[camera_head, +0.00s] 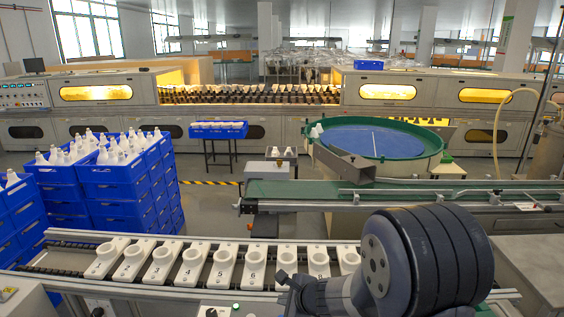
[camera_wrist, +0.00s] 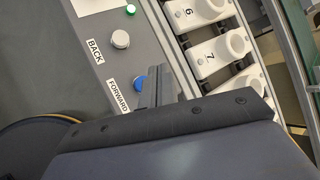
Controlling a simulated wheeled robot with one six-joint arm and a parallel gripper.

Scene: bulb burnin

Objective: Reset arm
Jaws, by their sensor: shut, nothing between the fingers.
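My arm (camera_head: 425,262) fills the lower right of the head view, with its large dark joint in front of the carrier line. My gripper (camera_head: 284,280) points left there, low over the front edge of the line. In the wrist view my gripper (camera_wrist: 155,82) is shut with nothing in it. Its tips are beside the blue FORWARD button (camera_wrist: 140,84) on the grey control panel (camera_wrist: 62,55). I cannot tell whether they touch the panel. The grey BACK button (camera_wrist: 120,39) and a small green button (camera_wrist: 130,9) lie farther up the panel.
White numbered carriers (camera_head: 160,262) stand in a row on the front line, their cups empty where visible. A green conveyor (camera_head: 330,190) and a blue round table (camera_head: 375,140) lie behind. Blue crates (camera_head: 120,180) of white bulbs are stacked at left.

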